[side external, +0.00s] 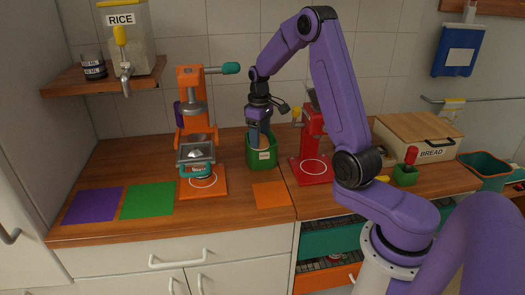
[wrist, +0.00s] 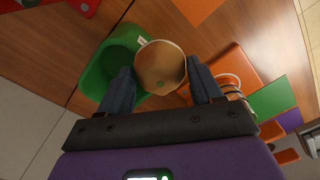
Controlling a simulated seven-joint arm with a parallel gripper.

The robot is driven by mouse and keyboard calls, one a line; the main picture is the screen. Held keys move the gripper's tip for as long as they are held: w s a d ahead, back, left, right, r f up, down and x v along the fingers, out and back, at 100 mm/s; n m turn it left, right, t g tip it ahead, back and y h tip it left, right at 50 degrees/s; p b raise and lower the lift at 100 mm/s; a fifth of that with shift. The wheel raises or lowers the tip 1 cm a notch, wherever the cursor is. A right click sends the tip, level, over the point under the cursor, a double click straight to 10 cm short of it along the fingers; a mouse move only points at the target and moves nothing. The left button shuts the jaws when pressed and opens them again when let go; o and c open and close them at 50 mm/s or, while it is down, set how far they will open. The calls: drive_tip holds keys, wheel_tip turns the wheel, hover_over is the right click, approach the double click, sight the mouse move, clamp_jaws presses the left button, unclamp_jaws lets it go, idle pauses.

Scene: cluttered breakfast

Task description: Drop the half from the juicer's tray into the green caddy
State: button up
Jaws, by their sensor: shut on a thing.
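My gripper (wrist: 162,82) is shut on a round tan-orange half (wrist: 160,62), held between its two dark fingers in the wrist view. The green caddy (side external: 262,155) stands on the counter beside the juicer, with a pale label on its front. In the side view my gripper (side external: 260,130) points down over the caddy's mouth. In the wrist view the caddy (wrist: 112,62) lies behind and left of the half, which covers part of it. I cannot tell whether the half is inside the rim. The orange juicer (side external: 195,100) has a grey tray (side external: 196,154) at its front.
A red machine (side external: 313,150) stands close right of the caddy. Purple (side external: 92,205), green (side external: 148,201) and orange (side external: 271,195) mats lie along the counter front. A bread box (side external: 415,138) and a small green pot (side external: 405,176) are farther right. A rice dispenser (side external: 125,45) sits on the shelf.

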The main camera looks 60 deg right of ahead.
drive_tip(key=w+d+r+n, duration=0.1)
drive_tip(key=w+d+r, duration=0.2)
drive_tip(key=d, duration=0.3)
drive_tip(key=shift+w+d+r, duration=0.25)
drive_tip(key=shift+w+d, duration=0.05)
drive_tip(key=shift+w, duration=0.25)
drive_tip(key=shift+f, duration=0.1)
drive_tip(key=shift+f, duration=5.95)
drive_tip(key=shift+f, duration=0.55)
drive_tip(key=o, duration=1.1)
wheel_tip(320, 180, up, 17)
drive_tip(key=shift+r, duration=0.15)
